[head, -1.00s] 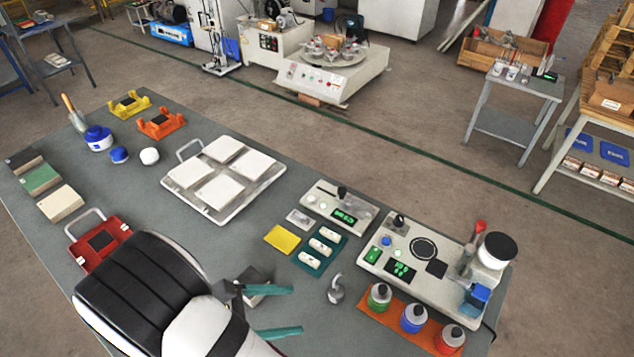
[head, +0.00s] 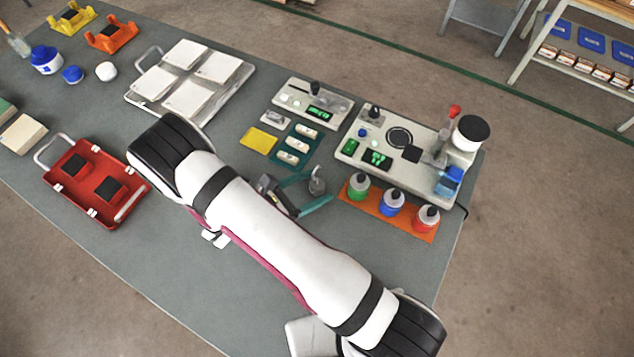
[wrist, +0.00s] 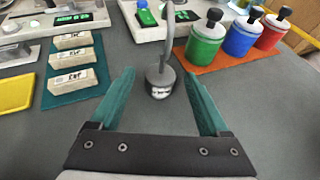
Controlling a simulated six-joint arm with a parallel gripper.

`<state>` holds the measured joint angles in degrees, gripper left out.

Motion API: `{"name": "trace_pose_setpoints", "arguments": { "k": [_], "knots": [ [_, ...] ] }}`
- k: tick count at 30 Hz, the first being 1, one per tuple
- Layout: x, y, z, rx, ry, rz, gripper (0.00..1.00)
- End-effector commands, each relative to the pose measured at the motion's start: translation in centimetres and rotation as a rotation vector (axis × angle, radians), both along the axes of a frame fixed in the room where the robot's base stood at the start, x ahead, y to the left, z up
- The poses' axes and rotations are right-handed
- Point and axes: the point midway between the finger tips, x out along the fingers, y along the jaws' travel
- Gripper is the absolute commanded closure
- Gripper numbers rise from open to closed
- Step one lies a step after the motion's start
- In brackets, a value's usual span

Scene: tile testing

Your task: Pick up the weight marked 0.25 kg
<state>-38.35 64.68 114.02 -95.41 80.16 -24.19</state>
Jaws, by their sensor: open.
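A small grey weight (head: 316,186) with a tall hook on top stands upright on the table. In the wrist view the weight (wrist: 160,86) has a pale label low on its front, too small to read. My gripper (wrist: 159,76) is open, one teal finger on each side of the weight near the fingertips. There is a visible gap to each finger, so it is not gripped. In the head view my gripper (head: 320,188) reaches the weight from the left, its rear partly hidden by my arm.
Green (wrist: 205,42), blue (wrist: 241,38) and red (wrist: 270,34) bottles stand on an orange mat (wrist: 226,60) just right of the weight. Labelled white blocks (wrist: 75,60) lie on a teal mat (wrist: 60,100) to the left, beside a yellow pad (wrist: 14,92). A control panel (head: 398,160) stands behind.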

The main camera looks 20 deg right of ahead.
Motion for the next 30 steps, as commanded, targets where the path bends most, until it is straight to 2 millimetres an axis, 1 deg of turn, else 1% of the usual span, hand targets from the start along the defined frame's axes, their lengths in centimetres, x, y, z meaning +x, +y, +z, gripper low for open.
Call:
{"name": "trace_pose_setpoints", "arguments": {
  "k": [5, 8, 9, 11, 15, 17, 18, 19, 30],
  "knots": [
    [0.02, -0.03, -0.01, 0.0, 0.0, 0.0, 0.21],
    [0.02, -0.02, 0.0, 0.0, -0.001, 0.0, 0.37],
    [0.02, -0.02, 0.0, 0.0, -0.001, 0.0, 0.44],
    [0.01, -0.01, 0.01, 0.0, -0.001, 0.0, 0.55],
    [0.01, 0.0, 0.02, 0.0, -0.001, 0.0, 0.8],
    [0.01, 0.0, 0.02, 0.0, -0.001, 0.0, 0.91],
    [0.01, 0.0, 0.02, 0.0, -0.001, 0.0, 0.98],
    [0.01, 0.0, 0.02, 0.0, -0.001, 0.0, 1.0],
    [0.01, 0.01, 0.1, 0.001, -0.002, -0.001, 1.0]
  ]
}}
